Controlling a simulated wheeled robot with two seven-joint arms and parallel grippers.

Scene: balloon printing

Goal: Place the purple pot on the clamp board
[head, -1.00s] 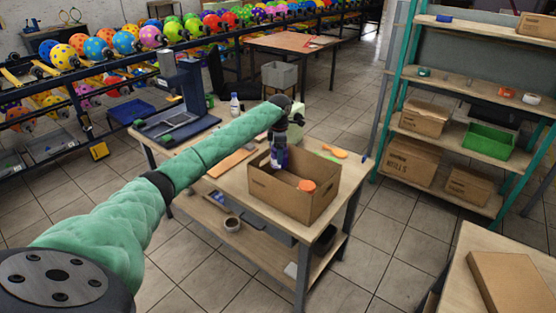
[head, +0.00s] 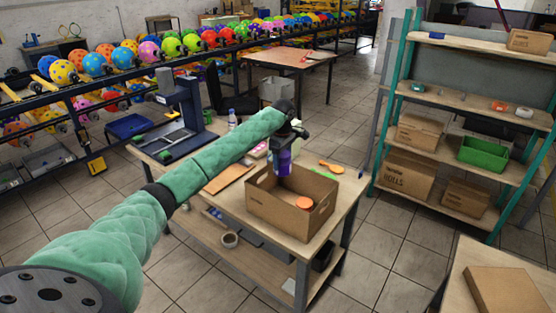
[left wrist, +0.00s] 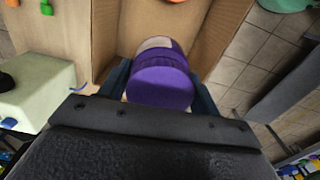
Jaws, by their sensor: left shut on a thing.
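The purple pot (head: 283,162) is a small container with a purple lid. My left gripper (head: 286,150) is shut on it and holds it upright at the far side of an open cardboard box (head: 272,214), its lower part level with the box's rim. In the left wrist view the purple lid (left wrist: 160,88) sits between the two fingers. The clamp board (head: 176,130) appears to be the dark blue base of the press-like machine at the table's left end. My right gripper is not in view.
An orange-lidded pot (head: 304,203) is in the box. A pale green device (left wrist: 38,90) stands close beside my gripper. A brown board (head: 228,176), a bottle (head: 232,119) and an orange scoop (head: 331,167) are on the table. Shelves (head: 465,110) stand at the right.

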